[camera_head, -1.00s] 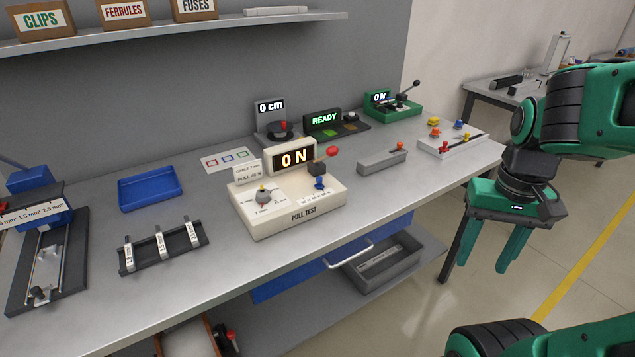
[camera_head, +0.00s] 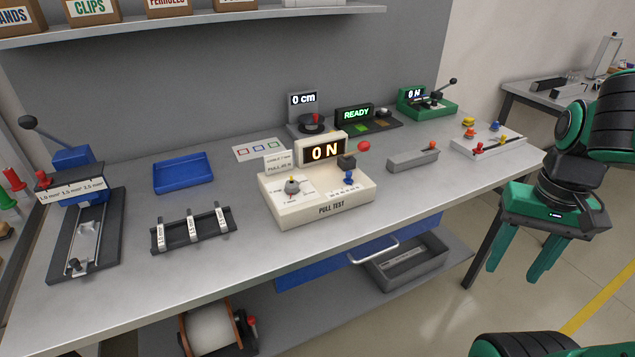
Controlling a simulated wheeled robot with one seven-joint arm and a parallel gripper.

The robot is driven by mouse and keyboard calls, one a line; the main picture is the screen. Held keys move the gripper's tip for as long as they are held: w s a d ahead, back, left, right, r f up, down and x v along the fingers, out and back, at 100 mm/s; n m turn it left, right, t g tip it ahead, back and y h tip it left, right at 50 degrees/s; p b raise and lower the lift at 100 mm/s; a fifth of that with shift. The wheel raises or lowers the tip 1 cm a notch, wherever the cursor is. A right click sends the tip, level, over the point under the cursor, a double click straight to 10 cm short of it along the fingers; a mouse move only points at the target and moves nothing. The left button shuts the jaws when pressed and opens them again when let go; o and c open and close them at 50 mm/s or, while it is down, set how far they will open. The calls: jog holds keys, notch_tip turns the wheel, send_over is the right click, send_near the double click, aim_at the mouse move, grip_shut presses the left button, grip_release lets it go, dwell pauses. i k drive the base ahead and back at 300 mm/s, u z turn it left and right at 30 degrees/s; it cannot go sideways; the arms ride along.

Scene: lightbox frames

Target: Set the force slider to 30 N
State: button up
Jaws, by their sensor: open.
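The cream pull tester (camera_head: 290,212), marked PULL TEST, stands near the middle of the bench. Its display (camera_head: 325,150) reads 0 N. A blue slider knob (camera_head: 348,177) sits on its top at the right, by a small printed scale that is too small to read. My gripper (camera_head: 513,268) is open and empty, pointing down beyond the bench's right front edge, well away from the tester.
A green device (camera_head: 428,105) with a lever and 0 N display stands at the back right. A grey block (camera_head: 412,160) with a red knob lies right of the tester. A rack (camera_head: 195,230) and blue tray (camera_head: 183,173) are at left. The front bench strip is clear.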

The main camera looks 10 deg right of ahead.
aim_at(348, 180)
jog(key=z, duration=0.4)
jog(key=k, duration=1.05)
jog(key=u, duration=0.35)
jog(key=i, duration=1.5)
